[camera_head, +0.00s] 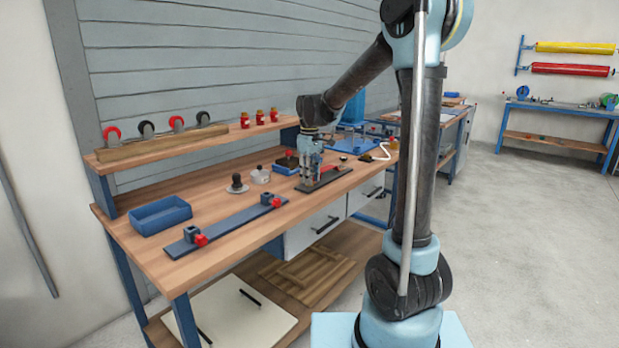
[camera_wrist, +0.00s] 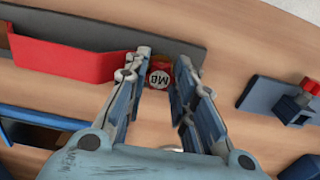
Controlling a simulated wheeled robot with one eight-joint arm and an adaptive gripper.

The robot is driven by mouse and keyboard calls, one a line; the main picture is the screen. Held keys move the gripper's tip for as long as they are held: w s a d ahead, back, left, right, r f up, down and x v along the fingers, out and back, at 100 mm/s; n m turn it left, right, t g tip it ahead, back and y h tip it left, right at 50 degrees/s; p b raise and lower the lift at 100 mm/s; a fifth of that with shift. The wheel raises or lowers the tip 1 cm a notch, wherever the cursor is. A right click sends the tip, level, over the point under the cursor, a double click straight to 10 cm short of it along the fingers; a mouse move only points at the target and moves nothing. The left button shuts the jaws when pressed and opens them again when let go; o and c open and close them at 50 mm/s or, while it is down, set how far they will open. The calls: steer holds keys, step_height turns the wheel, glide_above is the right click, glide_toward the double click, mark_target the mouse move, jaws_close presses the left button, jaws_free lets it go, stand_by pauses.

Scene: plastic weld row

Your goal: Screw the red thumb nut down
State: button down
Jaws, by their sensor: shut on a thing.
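The red thumb nut (camera_wrist: 160,78), with a pale top marked M8, sits between my fingertips in the wrist view. My gripper (camera_wrist: 163,68) is shut on it, one finger on each side. The nut is over or at the edge of a dark grey plate (camera_wrist: 185,53), beside a long red block (camera_wrist: 62,62). In the head view my gripper (camera_head: 310,183) points down at the same dark plate (camera_head: 328,179) on the bench. There the fingers hide the nut. The thread under the nut is hidden, so I cannot tell how far down it sits.
The wooden bench (camera_head: 225,213) carries a long blue-grey bar (camera_head: 225,228) with red-knobbed clamps at its ends. A blue tray (camera_head: 161,215) stands at the left. A small dark bin (camera_head: 286,165) and a dark knob (camera_head: 237,184) are near my gripper. A shelf (camera_head: 165,147) runs behind.

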steer(key=m, duration=0.4)
steer(key=c, duration=1.4)
jaws_free()
steer(key=shift+o, duration=0.2)
steer(key=n, duration=0.4)
steer(key=shift+n, duration=0.4)
steer(key=n, duration=0.9)
steer(key=shift+n, duration=0.4)
steer(key=n, duration=0.4)
steer(key=shift+n, duration=0.3)
